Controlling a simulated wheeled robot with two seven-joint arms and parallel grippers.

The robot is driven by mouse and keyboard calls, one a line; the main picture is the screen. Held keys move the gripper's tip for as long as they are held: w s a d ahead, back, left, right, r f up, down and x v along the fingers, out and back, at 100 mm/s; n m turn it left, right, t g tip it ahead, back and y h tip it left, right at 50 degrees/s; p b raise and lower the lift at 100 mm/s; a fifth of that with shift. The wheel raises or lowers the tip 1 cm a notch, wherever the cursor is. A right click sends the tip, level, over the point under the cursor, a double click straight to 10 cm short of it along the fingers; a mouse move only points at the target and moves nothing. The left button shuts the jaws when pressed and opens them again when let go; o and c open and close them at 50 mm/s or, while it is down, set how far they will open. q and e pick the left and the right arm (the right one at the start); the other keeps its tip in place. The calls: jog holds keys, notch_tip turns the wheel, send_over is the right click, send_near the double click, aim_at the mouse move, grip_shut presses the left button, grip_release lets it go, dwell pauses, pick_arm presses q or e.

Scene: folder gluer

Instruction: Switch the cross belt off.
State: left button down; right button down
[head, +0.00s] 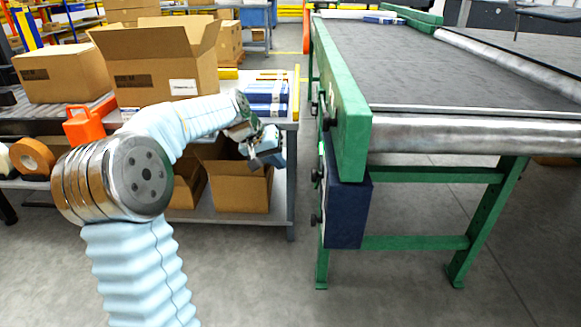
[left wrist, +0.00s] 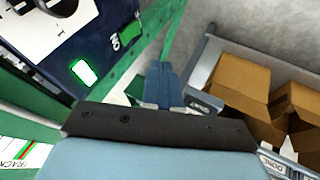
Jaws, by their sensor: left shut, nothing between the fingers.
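The cross belt (head: 460,65) is a dark belt on a green frame at the right of the head view. A dark blue box (head: 346,205) hangs under its near left corner; its switch face is turned away there. In the left wrist view the dark blue box (left wrist: 65,45) shows a green switch part (left wrist: 131,34) beside the word ON and a brightly lit green lamp (left wrist: 84,73). My left gripper (head: 262,160) is shut and empty, left of the box and apart from it. Its fingers also show in the left wrist view (left wrist: 162,82). My right gripper is not in view.
A packing table (head: 285,125) with open cartons stands on the left, with a carton (head: 240,190) on its lower shelf. An orange tape dispenser (head: 83,127) is near my left arm. Clear floor lies between the table and the belt frame.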

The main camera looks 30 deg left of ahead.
pick_arm(q)
jog(key=w+d+f, duration=0.5)
jog(key=w+f, duration=0.1)
jog(key=f, duration=0.1)
jog(key=shift+w+f+b, duration=0.25)
jog(key=shift+w+b, duration=0.05)
jog(key=shift+w, duration=0.05)
jog(key=shift+w+d+f, duration=0.1)
jog(key=shift+d+f, duration=0.05)
jog(key=shift+d, duration=0.1)
jog(key=shift+r+p, duration=0.65)
jog(key=shift+r, duration=0.25)
